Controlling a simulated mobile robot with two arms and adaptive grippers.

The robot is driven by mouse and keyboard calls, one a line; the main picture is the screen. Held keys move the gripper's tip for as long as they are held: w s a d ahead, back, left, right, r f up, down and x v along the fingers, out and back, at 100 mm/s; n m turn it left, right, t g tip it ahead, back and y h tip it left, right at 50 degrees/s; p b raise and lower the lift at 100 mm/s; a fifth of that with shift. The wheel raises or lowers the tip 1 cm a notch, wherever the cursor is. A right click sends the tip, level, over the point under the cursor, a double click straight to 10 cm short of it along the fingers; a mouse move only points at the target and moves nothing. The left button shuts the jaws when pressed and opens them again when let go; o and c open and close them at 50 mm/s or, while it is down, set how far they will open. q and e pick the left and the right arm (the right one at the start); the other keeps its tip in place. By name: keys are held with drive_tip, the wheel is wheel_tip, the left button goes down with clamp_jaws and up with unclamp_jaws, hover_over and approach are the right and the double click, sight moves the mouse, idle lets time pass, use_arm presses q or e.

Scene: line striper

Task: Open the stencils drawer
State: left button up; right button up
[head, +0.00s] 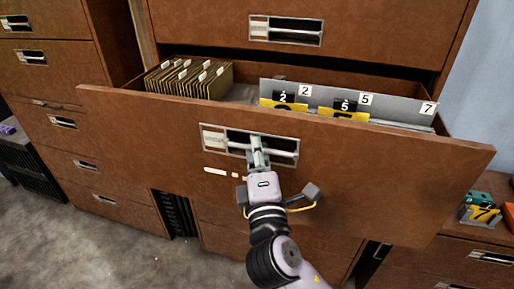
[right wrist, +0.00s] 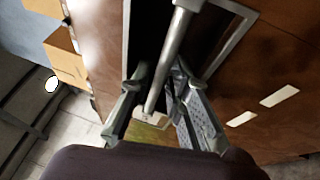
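The stencils drawer (head: 350,165) is a wide brown drawer pulled well out of its cabinet. Number stencil plates, grey and yellow with tags such as 2, 5 and 7 (head: 427,108), stand in its right part. Its handle (head: 283,152) is a metal bar in a framed recess beside a label; the bar also shows in the right wrist view (right wrist: 168,65). My right gripper (head: 259,152) is at the handle. In the right wrist view its fingers (right wrist: 158,95) stand apart on both sides of the bar, with some gap visible. My left gripper is not in view.
Tan file folders (head: 190,80) fill the drawer's left part. A closed drawer (head: 290,30) is above. More brown cabinets (head: 60,80) stand at left. A low cabinet at right carries a yellow 7 item (head: 482,214). Grey floor (head: 130,260) is clear at front left.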

drive_tip(key=v, duration=1.2)
idle(0.3)
